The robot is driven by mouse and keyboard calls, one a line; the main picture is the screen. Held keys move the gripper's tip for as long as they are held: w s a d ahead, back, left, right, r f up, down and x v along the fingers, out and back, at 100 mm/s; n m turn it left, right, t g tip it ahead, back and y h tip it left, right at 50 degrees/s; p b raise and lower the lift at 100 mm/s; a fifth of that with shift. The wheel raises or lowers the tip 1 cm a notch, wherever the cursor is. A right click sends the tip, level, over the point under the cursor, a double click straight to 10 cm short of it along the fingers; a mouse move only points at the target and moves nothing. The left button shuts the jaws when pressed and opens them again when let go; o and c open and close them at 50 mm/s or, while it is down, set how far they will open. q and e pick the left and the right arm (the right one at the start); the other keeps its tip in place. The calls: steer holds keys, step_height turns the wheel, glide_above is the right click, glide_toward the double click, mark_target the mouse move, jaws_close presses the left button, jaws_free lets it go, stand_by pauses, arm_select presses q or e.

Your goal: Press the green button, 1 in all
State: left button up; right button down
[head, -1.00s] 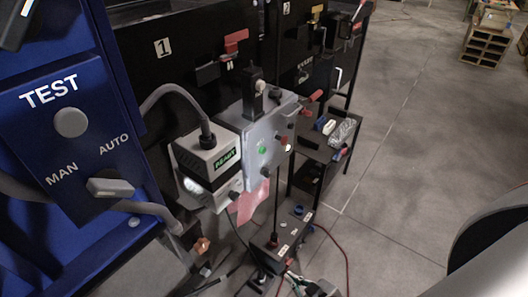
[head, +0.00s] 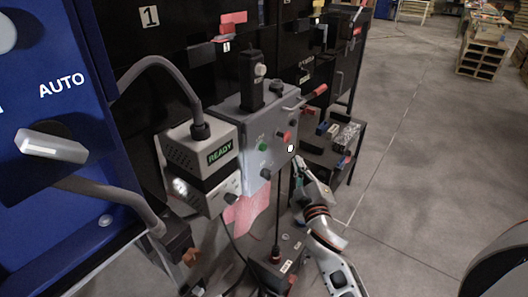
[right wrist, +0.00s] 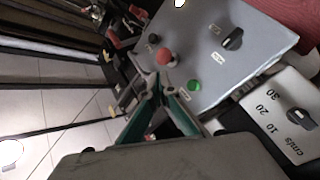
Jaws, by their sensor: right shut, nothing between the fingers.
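The green button (head: 263,145) is on the front of a grey control box in the middle of the head view. It also shows in the right wrist view (right wrist: 194,85), right of the fingertips. My right gripper (head: 298,168) is shut and empty, to the right of and lower than the button in the head view. In the right wrist view its teal-lined fingers (right wrist: 161,84) meet at the tips, just below the red button in the picture and apart from the green one. My left gripper is not in view.
The grey box (head: 228,110) also carries a red button (head: 284,136) and black knobs (right wrist: 232,38). A unit with a READY display (head: 220,151) stands at its left. A blue panel (head: 60,120) with a switch fills the left side. Open floor lies at the right.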

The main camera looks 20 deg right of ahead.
mark_target(264, 147)
steer(key=w+a+b, duration=0.2)
steer(key=w+a, duration=0.2)
steer(key=w, duration=0.3)
steer(key=shift+w+a+b, duration=0.25)
steer(key=shift+b, duration=0.15)
stand_by(1.3)
steer(key=shift+w, duration=0.1)
steer(key=shift+w+a, duration=0.25)
steer(key=shift+w, duration=0.05)
